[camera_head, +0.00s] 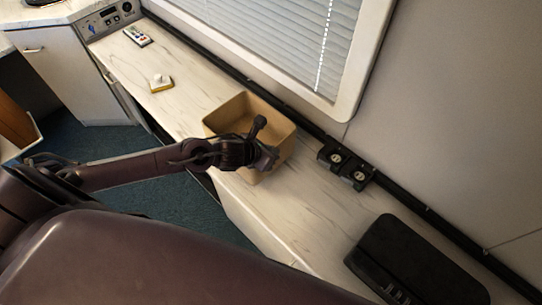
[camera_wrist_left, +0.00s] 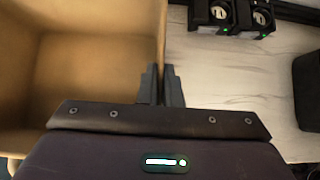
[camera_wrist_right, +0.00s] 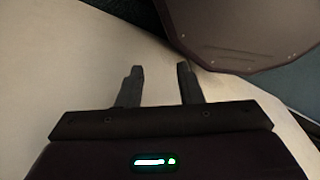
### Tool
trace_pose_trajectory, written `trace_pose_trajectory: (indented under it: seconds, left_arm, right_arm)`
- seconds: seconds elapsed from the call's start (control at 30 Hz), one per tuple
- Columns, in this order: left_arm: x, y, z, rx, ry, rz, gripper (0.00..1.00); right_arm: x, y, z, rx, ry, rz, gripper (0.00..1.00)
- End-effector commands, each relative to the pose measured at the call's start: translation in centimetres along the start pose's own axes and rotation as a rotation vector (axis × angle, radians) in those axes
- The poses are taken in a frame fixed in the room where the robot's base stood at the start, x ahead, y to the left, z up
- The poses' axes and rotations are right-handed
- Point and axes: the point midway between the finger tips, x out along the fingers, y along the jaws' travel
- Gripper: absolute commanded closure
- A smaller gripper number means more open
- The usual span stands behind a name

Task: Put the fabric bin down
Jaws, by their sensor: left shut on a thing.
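The fabric bin (camera_head: 226,117) is a tan, open-topped square box at the marble-patterned counter, below the window. It looks empty. I cannot tell whether its base touches the counter. My left gripper (camera_head: 263,142) reaches over its near right side. In the left wrist view the left gripper (camera_wrist_left: 161,86) is shut on the right wall of the fabric bin (camera_wrist_left: 85,75), one finger on each side. My right gripper (camera_wrist_right: 160,78) shows in the right wrist view, with its fingers apart and nothing between them, over a pale surface.
The counter (camera_head: 190,103) runs along the wall. A black box (camera_head: 415,262) stands at its right, and black sockets (camera_head: 346,166) sit at the wall right of the bin. A yellow-white item (camera_head: 161,83) and a remote (camera_head: 137,36) lie to the left.

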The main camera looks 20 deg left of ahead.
Motion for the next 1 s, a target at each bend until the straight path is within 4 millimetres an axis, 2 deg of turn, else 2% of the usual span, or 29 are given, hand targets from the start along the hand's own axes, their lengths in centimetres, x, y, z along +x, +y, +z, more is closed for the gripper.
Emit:
trace_pose_trajectory:
  seconds: [0.3,0.67,0.87,1.0]
  left_arm:
    - [2.6,0.0,-2.6,0.0,0.0,0.0,1.0]
    - [2.9,0.0,-3.0,0.001,-0.001,0.001,1.0]
    - [2.9,0.0,-3.0,0.0,0.002,0.0,0.73]
    - [2.8,0.0,-3.0,0.0,0.002,0.0,0.73]
  right_arm:
    - [-0.4,0.5,0.6,-0.002,-0.008,0.007,0.67]
    - [0.0,0.6,1.0,-0.002,-0.014,0.007,0.67]
    - [-0.1,0.6,1.0,-0.001,-0.014,0.007,0.67]
    - [-0.1,0.6,1.0,-0.001,-0.014,0.007,0.67]
